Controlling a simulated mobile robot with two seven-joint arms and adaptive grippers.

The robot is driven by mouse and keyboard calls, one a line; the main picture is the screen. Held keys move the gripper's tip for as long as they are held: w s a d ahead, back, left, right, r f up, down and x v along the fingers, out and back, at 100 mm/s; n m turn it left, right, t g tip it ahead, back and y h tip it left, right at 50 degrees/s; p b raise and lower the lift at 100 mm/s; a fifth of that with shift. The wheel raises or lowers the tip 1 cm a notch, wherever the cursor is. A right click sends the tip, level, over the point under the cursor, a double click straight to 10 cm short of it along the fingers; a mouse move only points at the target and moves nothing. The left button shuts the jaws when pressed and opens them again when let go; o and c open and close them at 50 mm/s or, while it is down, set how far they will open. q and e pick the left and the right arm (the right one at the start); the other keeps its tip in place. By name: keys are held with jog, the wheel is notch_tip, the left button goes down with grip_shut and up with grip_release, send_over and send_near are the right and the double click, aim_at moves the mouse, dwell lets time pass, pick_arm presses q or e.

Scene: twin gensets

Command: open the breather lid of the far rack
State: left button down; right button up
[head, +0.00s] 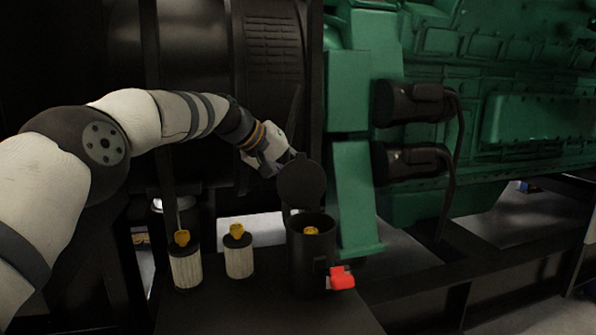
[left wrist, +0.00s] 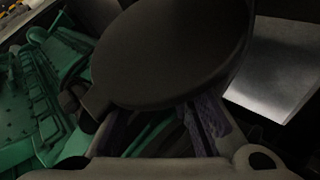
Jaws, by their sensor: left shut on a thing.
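The breather lid (head: 301,184) is a round black disc. It stands tilted up, near upright, above the black canister (head: 312,252) of the rack. The canister's mouth is uncovered and a yellow piece (head: 311,230) shows inside. My left gripper (head: 290,160) is at the lid's upper edge, shut on the lid. In the left wrist view the lid (left wrist: 175,50) fills the upper middle, and my gripper's fingers (left wrist: 165,130) reach up to it, their tips partly hidden behind it. My right gripper is in neither view.
Two pale filter cartridges with yellow tops, one at left (head: 186,266) and one nearer the canister (head: 239,256), stand on the dark shelf (head: 260,312). A red lever (head: 341,278) sticks out at the canister's front right. The green engine (head: 350,160) stands close behind and right.

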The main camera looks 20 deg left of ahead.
pick_arm(q)
jog(key=shift+a+f, duration=0.3)
jog(key=shift+f, duration=0.5)
jog(key=c, duration=1.7)
grip_release()
jog(key=shift+o, duration=1.4)
jog(key=shift+w+f, duration=0.1)
jog(key=shift+a, duration=0.15)
jog(key=shift+d+r, duration=0.2)
jog(key=shift+r, duration=0.15)
